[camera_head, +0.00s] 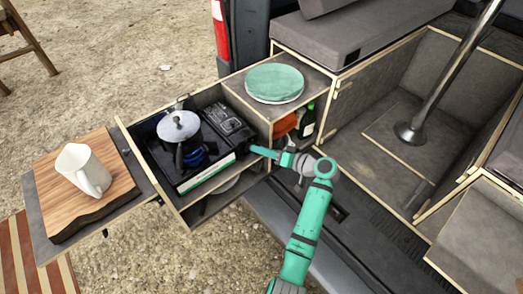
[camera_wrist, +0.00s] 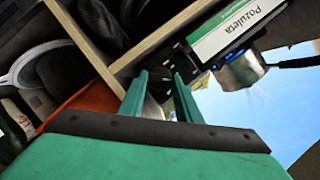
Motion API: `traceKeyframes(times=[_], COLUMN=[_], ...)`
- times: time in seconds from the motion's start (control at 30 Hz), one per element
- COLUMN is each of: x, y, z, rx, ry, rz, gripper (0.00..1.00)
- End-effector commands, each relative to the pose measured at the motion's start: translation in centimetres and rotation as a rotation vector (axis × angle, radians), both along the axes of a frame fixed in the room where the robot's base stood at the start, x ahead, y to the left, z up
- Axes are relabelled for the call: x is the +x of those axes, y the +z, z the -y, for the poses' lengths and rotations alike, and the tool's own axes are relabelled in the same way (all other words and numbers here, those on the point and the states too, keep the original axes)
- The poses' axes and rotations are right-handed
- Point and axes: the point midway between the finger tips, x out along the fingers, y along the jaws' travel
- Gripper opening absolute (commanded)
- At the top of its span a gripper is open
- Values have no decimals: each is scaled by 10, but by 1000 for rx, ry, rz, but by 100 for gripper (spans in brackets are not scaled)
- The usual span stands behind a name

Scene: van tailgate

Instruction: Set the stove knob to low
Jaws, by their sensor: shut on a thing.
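The black camping stove (camera_head: 170,163) sits in the pulled-out wooden drawer, with a white and green label along its front, which reads "Pozuleta" in the wrist view (camera_wrist: 228,32). A blue flame (camera_head: 196,157) shows under the pot. My gripper (camera_head: 254,150) reaches the right end of the stove's front. In the wrist view the dark stove knob (camera_wrist: 160,82) is between the two green fingers, and my gripper (camera_wrist: 160,78) is shut on it. The knob's marking and exact angle cannot be read. In the head view my fingers hide the knob.
A wooden board (camera_head: 75,207) with a white pitcher (camera_head: 84,170) lies at left. A green plate stack (camera_head: 274,83) tops the cabinet. A green bottle (camera_head: 307,120) and orange item (camera_head: 284,125) are below it.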

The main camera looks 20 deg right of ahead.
Motion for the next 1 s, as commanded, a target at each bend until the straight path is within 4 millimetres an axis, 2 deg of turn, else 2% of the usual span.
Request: traceKeyframes(times=[0.33, 0.87, 0.9, 0.97, 1.0], x=[0, 1, 1, 1, 1], y=[-2, -2, -2, -2, -2], z=[-3, -2, -2, -2, -2], rx=[124, 142, 142, 142, 142], ry=[8, 5, 5, 4, 4], rz=[-49, -54, -54, -55, -55], gripper=[8, 8, 38, 49, 49])
